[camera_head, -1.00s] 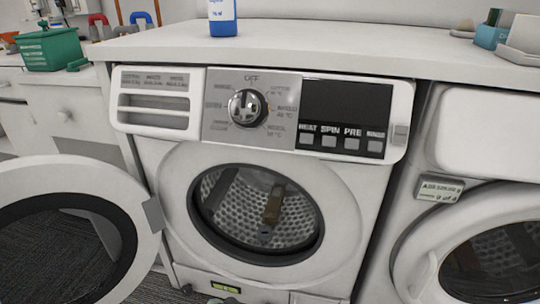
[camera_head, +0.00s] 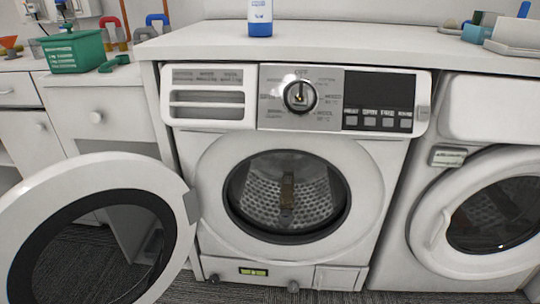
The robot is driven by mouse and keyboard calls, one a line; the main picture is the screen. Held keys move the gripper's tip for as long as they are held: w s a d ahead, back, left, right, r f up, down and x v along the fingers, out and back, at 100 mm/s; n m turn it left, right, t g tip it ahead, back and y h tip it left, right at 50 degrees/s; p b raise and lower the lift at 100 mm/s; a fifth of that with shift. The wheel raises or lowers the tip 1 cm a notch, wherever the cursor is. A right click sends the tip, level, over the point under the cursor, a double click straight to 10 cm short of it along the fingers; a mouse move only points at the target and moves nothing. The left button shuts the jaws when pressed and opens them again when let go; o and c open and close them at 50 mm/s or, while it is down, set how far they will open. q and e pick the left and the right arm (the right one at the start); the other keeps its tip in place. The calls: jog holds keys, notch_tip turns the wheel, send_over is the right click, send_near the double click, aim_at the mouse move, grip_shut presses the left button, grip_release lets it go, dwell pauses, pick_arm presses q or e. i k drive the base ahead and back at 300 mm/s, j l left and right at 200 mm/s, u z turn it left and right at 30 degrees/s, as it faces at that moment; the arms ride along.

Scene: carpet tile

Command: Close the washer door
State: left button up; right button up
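The washer (camera_head: 385,160) stands in the middle of the head view under a white counter. Its round door (camera_head: 178,236) is swung wide open to the left, hinged at the left of the opening. The door has a white ring frame and a dark rim around its window. The drum (camera_head: 290,200) is open to view and looks empty apart from its inner paddle. Neither of my grippers shows in the view.
A second machine (camera_head: 480,215) with a shut door stands at the right. The counter (camera_head: 350,42) holds a blue-and-white bottle (camera_head: 260,18) and a white tray (camera_head: 515,35). A green basket (camera_head: 74,52) sits on the left cabinets (camera_head: 100,118). Carpet (camera_head: 180,282) lies in front.

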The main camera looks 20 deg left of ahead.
aim_at(107, 227)
jog(key=k+j, duration=0.7)
jog(key=j, duration=0.2)
